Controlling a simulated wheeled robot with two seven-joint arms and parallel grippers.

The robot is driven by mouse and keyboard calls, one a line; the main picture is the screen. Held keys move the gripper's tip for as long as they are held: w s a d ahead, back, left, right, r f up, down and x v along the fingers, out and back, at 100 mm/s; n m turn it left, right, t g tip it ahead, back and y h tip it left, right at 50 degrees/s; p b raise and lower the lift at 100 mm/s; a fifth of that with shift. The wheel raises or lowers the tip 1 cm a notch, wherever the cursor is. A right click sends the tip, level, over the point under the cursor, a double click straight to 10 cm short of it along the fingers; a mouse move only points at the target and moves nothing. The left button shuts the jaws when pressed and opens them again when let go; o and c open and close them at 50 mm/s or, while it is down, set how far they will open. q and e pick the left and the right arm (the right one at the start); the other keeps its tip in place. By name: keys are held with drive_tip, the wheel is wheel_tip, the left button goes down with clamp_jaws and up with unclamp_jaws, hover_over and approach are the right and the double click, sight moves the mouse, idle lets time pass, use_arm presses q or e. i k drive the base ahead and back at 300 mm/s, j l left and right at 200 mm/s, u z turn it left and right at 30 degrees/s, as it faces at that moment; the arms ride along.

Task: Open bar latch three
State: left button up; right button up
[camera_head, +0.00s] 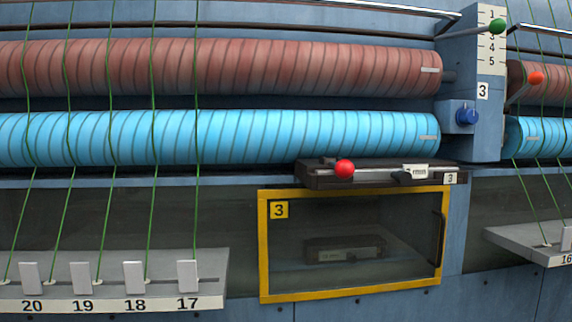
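A dark bar latch (382,175) sits on the ledge just above a yellow-framed window. A small "3" label (450,179) marks its right end. Its metal bar lies roughly level, with a red knob (344,169) toward the left end and a pale bracket (416,172) toward the right. The yellow-framed window (264,245) below carries a yellow "3" plate (279,210) and has a dark handle at its right side. Neither of my grippers shows in the head view.
A red roller (220,67) and a blue roller (220,137) run above the latch. A blue post (472,80) with a blue knob (467,116) and a green-knobbed lever (497,26) stands at right. Numbered shelves (215,265) with green threads are at both sides.

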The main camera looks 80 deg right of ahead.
sight(344, 169)
drive_tip(key=z, duration=3)
